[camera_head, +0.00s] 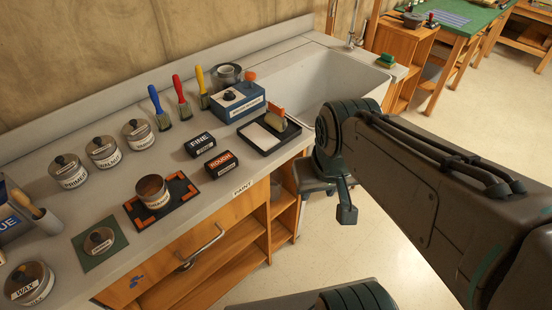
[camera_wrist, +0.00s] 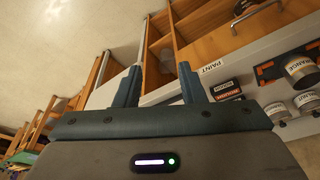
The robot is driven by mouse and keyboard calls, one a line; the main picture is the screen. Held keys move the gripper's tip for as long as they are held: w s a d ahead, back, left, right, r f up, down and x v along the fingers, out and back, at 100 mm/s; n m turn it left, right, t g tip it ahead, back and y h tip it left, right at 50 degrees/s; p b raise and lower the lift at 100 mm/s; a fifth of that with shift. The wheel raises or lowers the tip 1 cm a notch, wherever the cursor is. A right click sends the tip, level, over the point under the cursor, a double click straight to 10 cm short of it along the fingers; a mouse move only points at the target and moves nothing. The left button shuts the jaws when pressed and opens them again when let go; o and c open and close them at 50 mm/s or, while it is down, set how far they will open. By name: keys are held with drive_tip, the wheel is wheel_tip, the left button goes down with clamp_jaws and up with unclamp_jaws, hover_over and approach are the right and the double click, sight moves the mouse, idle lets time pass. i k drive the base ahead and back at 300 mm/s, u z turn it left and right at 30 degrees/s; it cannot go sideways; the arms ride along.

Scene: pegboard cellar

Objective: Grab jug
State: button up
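I cannot make out a clear jug in either view.
The long counter (camera_head: 185,150) carries several brushes, a blue box (camera_head: 238,102), FINE (camera_head: 200,145) and ROUGH (camera_head: 221,164) blocks and a black tray (camera_head: 270,133). A white sink (camera_head: 325,85) lies behind. Open wooden shelves (camera_head: 225,262) are below. The floor at right is clear.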

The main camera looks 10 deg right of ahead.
sight(276, 177)
drive_tip(key=i, duration=0.35)
drive_tip(key=u, duration=1.7)
drive_tip(key=k, duration=0.7)
drive_tip(key=z, duration=0.7)
drive_tip(key=i, duration=0.45)
